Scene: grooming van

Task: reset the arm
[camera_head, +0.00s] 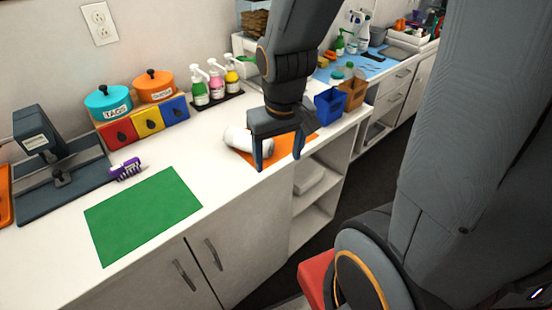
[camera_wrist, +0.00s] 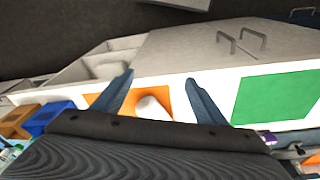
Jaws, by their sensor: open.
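My gripper (camera_head: 280,158) hangs from my arm over the front edge of the white counter (camera_head: 215,180), in front of an orange mat (camera_head: 290,145). Its two fingers are apart with nothing between them in the head view. A white cylindrical item (camera_head: 236,139) lies on the orange mat, partly behind the gripper. In the wrist view my gripper (camera_wrist: 158,84) is open, and the white item (camera_wrist: 152,108) shows beyond the palm, between the fingers. I cannot tell the exact gap between the gripper and the counter.
A green mat (camera_head: 143,214) lies on the counter, with a purple brush (camera_head: 126,169) behind it. Lidded pots (camera_head: 108,100), coloured drawers (camera_head: 147,122) and pump bottles (camera_head: 199,90) line the wall. Blue (camera_head: 330,106) and brown (camera_head: 353,92) bins stand right of the gripper.

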